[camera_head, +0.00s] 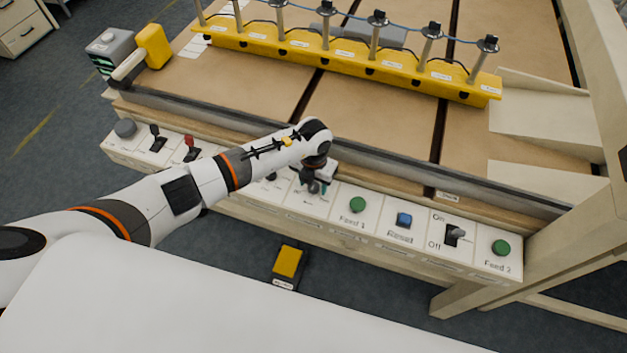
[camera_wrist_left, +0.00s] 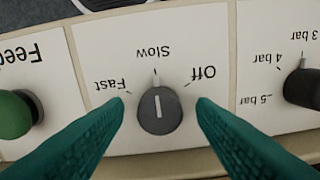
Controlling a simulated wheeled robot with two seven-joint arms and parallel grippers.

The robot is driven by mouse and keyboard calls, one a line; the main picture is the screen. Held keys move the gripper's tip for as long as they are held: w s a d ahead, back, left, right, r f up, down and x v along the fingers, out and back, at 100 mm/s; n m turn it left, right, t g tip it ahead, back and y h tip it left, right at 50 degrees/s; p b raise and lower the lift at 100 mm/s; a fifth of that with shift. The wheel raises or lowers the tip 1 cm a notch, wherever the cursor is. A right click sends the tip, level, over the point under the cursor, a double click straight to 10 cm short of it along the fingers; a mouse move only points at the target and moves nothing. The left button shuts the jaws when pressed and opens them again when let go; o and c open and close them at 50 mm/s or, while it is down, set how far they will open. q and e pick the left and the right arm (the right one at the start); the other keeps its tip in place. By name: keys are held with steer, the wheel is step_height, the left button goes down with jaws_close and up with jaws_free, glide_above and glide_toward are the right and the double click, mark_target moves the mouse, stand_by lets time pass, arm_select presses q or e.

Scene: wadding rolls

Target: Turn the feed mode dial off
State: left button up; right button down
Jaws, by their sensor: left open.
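The feed mode dial (camera_wrist_left: 160,112) is a round dark grey knob with a white line. It shows in the left wrist view on a white panel, with upside-down labels Fast on the left, Slow above and Off on the right. Its white line points up towards Slow. My left gripper (camera_head: 316,186) is over the control strip. Its teal fingers are open in the left wrist view (camera_wrist_left: 160,105), one on each side of the dial, with gaps visible in the picture. In the head view the gripper largely hides the dial. My right gripper is not in view.
A green Feed button (camera_wrist_left: 14,114) and a pressure dial (camera_wrist_left: 303,87) flank the dial. The strip also has a Feed 1 button (camera_head: 357,204), a blue Reset button (camera_head: 404,220), an On/Off switch (camera_head: 454,235) and a red lever (camera_head: 191,148). A yellow pedal (camera_head: 288,262) is on the floor.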

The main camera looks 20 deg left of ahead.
arm_select(q)
steer(key=c, duration=1)
steer(key=shift+o, duration=0.2)
steer(key=m+b, duration=0.2)
steer(key=shift+w+f+m+b, duration=0.1)
steer(key=shift+f+m+b, duration=0.05)
steer(key=shift+m+b, duration=0.15)
steer(key=m+b, duration=0.6)
steer(key=shift+r+m+b, duration=0.2)
steer(key=shift+m+b, duration=1.25)
steer(key=shift+m, duration=0.25)
steer(key=o, duration=1)
steer(key=shift+c, duration=0.2)
